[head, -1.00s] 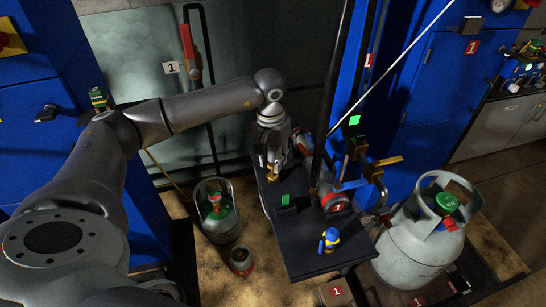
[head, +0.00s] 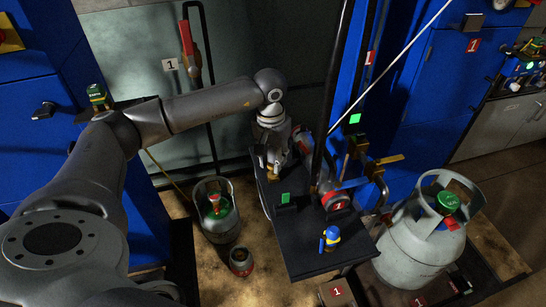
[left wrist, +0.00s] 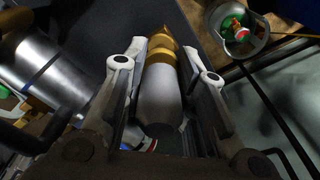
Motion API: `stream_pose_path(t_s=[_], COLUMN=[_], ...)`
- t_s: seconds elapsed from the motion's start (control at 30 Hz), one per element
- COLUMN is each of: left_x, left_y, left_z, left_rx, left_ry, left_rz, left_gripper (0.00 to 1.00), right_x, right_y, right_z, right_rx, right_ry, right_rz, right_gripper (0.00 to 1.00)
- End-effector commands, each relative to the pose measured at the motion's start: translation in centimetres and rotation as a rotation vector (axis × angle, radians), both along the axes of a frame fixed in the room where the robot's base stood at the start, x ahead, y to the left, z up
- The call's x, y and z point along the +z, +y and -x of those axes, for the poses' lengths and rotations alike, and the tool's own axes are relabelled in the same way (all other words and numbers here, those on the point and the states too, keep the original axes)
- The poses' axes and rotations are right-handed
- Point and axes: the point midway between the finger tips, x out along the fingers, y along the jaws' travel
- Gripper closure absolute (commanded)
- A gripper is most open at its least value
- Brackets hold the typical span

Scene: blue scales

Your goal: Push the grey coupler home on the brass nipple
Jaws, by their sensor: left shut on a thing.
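In the left wrist view the grey coupler (left wrist: 158,100) lies between the two fingers of my left gripper (left wrist: 163,52), which is shut on it. Brass (left wrist: 160,57) shows at its far end, between and past the fingertips. I cannot tell where the coupler ends and the nipple begins, or whether a gap remains between them. In the head view my left gripper (head: 273,158) points down at the back left of the black bench, with brass (head: 274,173) under it. The fingers hide most of the coupler there. My right gripper is not in view.
The black bench (head: 311,254) also carries a blue and yellow object (head: 330,238) at the front and a red-ended cylinder (head: 336,200). A dark upright pipe (head: 327,110) stands right of my gripper. Gas cylinders stand at left (head: 218,222) and right (head: 417,245).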

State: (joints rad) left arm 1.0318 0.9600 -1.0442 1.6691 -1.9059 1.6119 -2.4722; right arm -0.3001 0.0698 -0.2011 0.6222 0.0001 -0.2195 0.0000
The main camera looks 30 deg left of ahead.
Motion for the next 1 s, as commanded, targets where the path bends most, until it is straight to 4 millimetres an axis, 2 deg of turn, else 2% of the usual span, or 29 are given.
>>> stream_pose_path(t_s=[0.7, 0.73, 0.9, 1.0], left_x=[-1.8, -1.7, -1.7, -1.6], left_y=[0.0, 0.0, 0.0, 0.0], left_z=[0.0, 0.0, 0.0, 0.0], left_rx=[0.0, 0.0, 0.0, 0.0], left_ry=[0.0, 0.0, 0.0, 0.0], left_rz=[0.0, 0.0, 0.0, 0.0], left_gripper=[1.0, 0.7, 0.48, 0.48], right_x=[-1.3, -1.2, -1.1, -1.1], right_y=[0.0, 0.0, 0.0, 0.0], right_z=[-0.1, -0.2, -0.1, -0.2], right_rx=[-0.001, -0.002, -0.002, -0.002], right_ry=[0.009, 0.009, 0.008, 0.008], right_rz=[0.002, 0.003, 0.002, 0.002], right_gripper=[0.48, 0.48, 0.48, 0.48])
